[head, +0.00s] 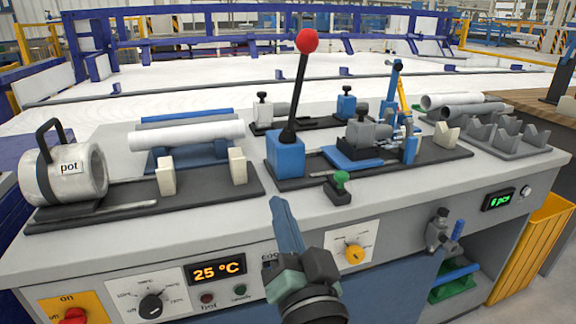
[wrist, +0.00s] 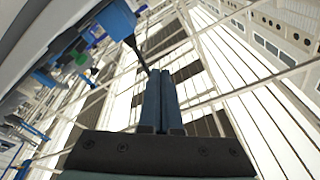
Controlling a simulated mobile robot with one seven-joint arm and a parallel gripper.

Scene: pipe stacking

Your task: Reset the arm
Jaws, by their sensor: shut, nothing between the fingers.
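My gripper (head: 278,205) is in front of the workbench (head: 420,210) in the head view, with its blue fingers pointing up. In the wrist view my gripper (wrist: 160,80) shows its two blue fingers side by side, closed together with nothing between them. The fingers appear in front of the bench's front edge and touch nothing that I can see. The rest of my arm is mostly hidden below the frame.
A pot (head: 75,175), a white pipe (head: 187,134) on supports, a red-knobbed lever (head: 303,75) and a clamp fixture (head: 365,135) stand on the bench. Grey pipes (head: 462,105) lie at right. The front panel has a temperature display (head: 216,270) and yellow knob (head: 354,254).

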